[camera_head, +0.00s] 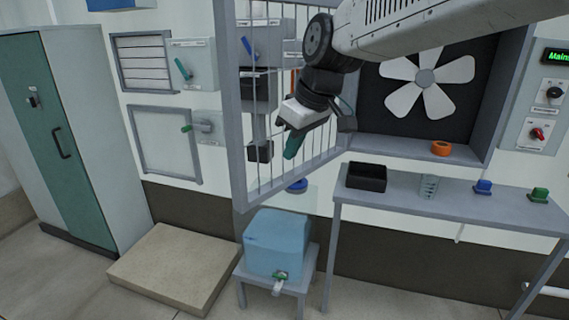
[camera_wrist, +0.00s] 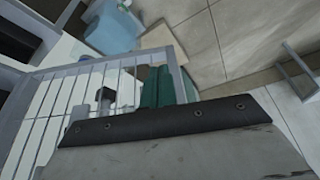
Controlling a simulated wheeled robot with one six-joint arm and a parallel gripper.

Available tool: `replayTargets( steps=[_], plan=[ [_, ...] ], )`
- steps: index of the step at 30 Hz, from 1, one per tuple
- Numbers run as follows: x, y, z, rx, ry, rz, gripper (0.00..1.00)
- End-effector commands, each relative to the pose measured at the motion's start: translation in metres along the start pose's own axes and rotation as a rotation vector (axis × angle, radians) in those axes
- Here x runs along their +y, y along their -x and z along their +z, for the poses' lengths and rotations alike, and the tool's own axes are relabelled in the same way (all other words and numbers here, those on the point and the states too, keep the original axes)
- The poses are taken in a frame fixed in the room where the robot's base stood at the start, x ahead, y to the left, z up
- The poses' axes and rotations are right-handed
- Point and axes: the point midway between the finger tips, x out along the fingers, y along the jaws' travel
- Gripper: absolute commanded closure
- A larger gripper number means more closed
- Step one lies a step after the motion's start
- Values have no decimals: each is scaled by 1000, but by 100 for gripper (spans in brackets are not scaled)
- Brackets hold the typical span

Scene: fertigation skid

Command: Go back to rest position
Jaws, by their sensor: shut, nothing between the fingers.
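My gripper (camera_head: 294,142) hangs from my arm at the top middle of the head view, pointing down and to the left. Its teal fingers are together with nothing between them. It is in front of the barred grey gate (camera_head: 238,120), which stands swung out from the wall. I cannot tell whether the gripper touches the bars. In the wrist view the same gate (camera_wrist: 38,115) fills the left side, close to my gripper, and a dark bracket crosses the lower middle.
A table (camera_head: 400,190) at right holds a black bin (camera_head: 366,177), a clear cup (camera_head: 428,187), and blue (camera_head: 483,187) and green (camera_head: 538,195) parts. A fan (camera_head: 426,78) sits behind. A blue tank (camera_head: 277,243) stands on a low stand. A beige slab (camera_head: 173,268) lies beside the cabinet (camera_head: 60,135).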

Motion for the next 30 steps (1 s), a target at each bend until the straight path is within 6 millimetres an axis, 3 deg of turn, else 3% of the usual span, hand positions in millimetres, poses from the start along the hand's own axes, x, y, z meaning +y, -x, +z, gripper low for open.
replayTargets(
  steps=[7,10,14,24,27,30],
  plan=[
    [-1,18,2,-8,-39,-3,100],
    [-8,6,27,-82,-122,-18,100],
    [-17,10,91,-177,-269,-5,100],
    [-48,43,282,-315,-686,124,100],
    [-58,47,320,-314,-762,160,100],
    [-63,51,340,-295,-800,187,100]
  ],
)
